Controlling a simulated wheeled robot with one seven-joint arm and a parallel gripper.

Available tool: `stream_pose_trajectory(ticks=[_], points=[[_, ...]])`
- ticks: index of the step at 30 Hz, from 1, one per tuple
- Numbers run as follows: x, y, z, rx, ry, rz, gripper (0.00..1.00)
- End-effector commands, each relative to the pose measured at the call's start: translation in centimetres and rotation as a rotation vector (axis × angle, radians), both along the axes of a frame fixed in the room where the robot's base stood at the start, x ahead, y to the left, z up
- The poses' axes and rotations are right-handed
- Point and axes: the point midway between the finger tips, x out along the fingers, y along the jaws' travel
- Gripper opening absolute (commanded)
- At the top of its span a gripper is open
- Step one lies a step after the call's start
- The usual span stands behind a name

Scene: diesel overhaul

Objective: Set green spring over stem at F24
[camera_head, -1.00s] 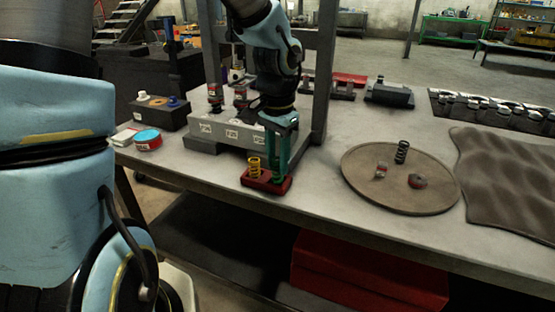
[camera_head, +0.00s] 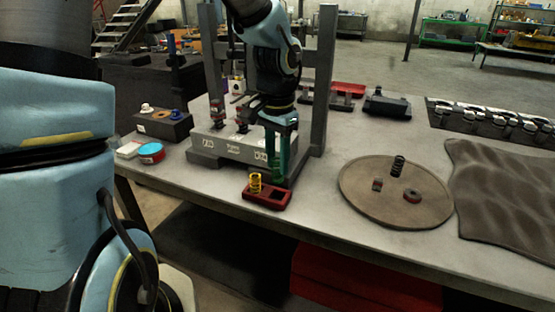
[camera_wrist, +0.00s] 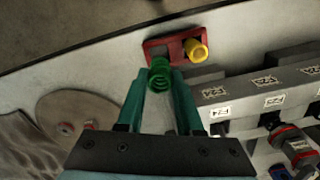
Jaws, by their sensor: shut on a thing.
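My gripper (camera_head: 278,160) is shut on the green spring (camera_wrist: 160,75), which stands out at the fingertips in the wrist view. In the head view the fingers hold it just above and behind the red tray (camera_head: 271,203). The grey block (camera_head: 228,150) lies beside the gripper. In the wrist view its near end carries the F24 label (camera_wrist: 220,112).
A yellow spring (camera_head: 255,183) stands in the red tray, whose other socket is empty. Grey posts (camera_head: 322,80) rise around the block. A round mat (camera_head: 362,210) with a dark spring (camera_head: 398,166) lies to the right. The bench between tray and mat is clear.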

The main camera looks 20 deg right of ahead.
Motion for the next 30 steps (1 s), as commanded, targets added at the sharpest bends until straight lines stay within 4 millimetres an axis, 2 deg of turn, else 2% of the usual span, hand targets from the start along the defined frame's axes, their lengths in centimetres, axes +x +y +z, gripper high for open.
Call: stream_pose_trajectory(ticks=[24,30], points=[[0.0,0.0,4.1,0.0,-0.001,0.0,0.0],[0.0,0.0,4.2,0.0,-0.001,0.0,0.0]])
